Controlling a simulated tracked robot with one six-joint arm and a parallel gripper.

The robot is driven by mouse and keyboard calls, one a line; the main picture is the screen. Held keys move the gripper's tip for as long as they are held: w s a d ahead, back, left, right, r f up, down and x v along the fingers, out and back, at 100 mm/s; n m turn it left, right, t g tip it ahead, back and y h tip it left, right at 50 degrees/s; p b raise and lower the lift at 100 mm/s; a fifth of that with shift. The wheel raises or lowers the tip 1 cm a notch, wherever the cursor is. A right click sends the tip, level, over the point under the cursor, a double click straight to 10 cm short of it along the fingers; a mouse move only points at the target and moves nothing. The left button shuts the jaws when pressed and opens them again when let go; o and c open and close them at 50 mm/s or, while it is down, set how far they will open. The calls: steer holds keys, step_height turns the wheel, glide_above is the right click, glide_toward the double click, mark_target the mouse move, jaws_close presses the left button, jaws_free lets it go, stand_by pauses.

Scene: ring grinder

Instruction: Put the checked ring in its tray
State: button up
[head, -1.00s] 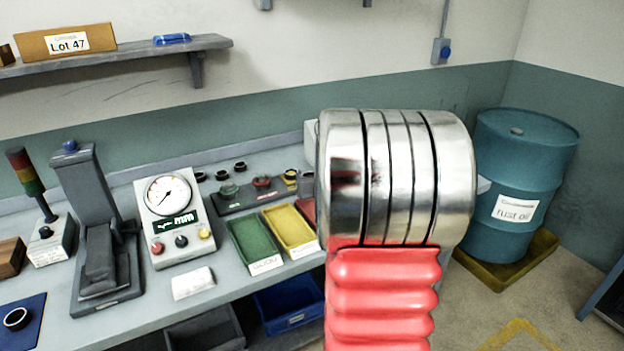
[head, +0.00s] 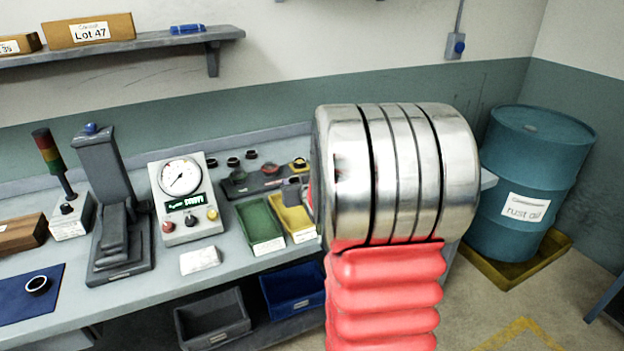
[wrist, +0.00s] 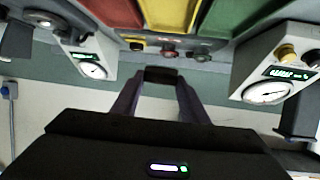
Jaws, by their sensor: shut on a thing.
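My gripper (wrist: 160,83) is shut on a small dark ring (wrist: 161,74), held between its two fingertips in the wrist view. In that view the red tray (wrist: 170,14), yellow tray (wrist: 225,14) and green tray (wrist: 262,10) lie beyond it at the top. In the head view a grey part of my gripper (head: 292,188) shows left of my arm, over the far end of the yellow tray (head: 300,228). The green tray (head: 260,222) is left of it. The red tray is mostly hidden behind my arm there, and the held ring is not clear.
A gauge with a dial (head: 181,178) and a grey press (head: 112,215) stand left on the bench. Several dark rings stand at the back. Another ring (head: 37,284) lies on a blue mat (head: 25,308). A blue bin (head: 292,290) is below the bench.

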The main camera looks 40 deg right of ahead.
steer(key=w+a+f+n+y, duration=0.1)
steer(key=w+a+f+y, duration=0.1)
steer(key=a, duration=1)
steer(key=w+a+f+n+y, duration=0.2)
steer(key=a, duration=0.9)
steer(key=w+a+f+n+t+y, duration=0.1)
steer(key=w+a+f+n, duration=0.1)
steer(key=a, duration=1)
steer(key=shift+a+f+y, duration=0.1)
steer(key=shift+a+y, duration=0.25)
steer(key=shift+y, duration=0.05)
steer(key=shift+d, duration=0.1)
